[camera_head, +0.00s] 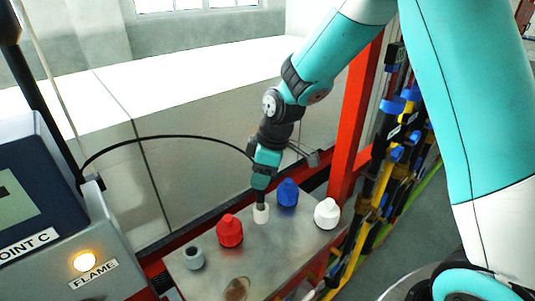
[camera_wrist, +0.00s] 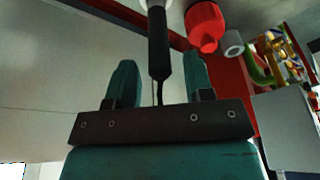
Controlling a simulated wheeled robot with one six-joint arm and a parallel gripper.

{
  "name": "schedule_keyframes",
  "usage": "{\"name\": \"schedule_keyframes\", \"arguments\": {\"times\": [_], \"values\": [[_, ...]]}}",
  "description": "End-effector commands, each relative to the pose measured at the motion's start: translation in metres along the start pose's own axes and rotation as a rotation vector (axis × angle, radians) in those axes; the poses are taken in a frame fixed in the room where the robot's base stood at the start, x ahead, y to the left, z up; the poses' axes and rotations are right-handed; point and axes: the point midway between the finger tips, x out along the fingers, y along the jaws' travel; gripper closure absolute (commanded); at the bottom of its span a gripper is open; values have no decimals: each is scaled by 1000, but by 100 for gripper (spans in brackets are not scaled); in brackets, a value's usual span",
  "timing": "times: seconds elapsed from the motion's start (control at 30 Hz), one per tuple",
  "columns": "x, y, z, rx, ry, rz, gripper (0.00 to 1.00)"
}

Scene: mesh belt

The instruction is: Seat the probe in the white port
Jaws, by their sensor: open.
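The dark probe (camera_head: 261,197) stands upright in the head view, its lower end at the mouth of the white port (camera_head: 261,214) on the metal plate. How deep it sits cannot be told. Its black cable (camera_head: 165,138) arcs from the instrument at left to the gripper. My gripper (camera_head: 264,176) is above the port, around the probe's upper part. In the wrist view the two teal fingers of my gripper (camera_wrist: 160,68) are open, with gaps beside the probe (camera_wrist: 159,45). The white port (camera_wrist: 153,4) is cut by the top edge there.
On the plate (camera_head: 275,249) stand a red cap (camera_head: 229,231), a blue cap (camera_head: 288,192), a white cap (camera_head: 327,213) and a grey open port (camera_head: 194,257). The instrument (camera_head: 60,220) with a lit lamp is at left. A red post (camera_head: 356,115) rises behind right.

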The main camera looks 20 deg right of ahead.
Motion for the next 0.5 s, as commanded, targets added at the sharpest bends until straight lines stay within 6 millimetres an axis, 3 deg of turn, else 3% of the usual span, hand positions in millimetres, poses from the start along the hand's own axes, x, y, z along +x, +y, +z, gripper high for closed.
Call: {"name": "schedule_keyframes", "arguments": {"times": [0.3,0.5], "values": [[-69,0,1,0,3,6,52],[-92,-1,0,2,1,2,52]]}}
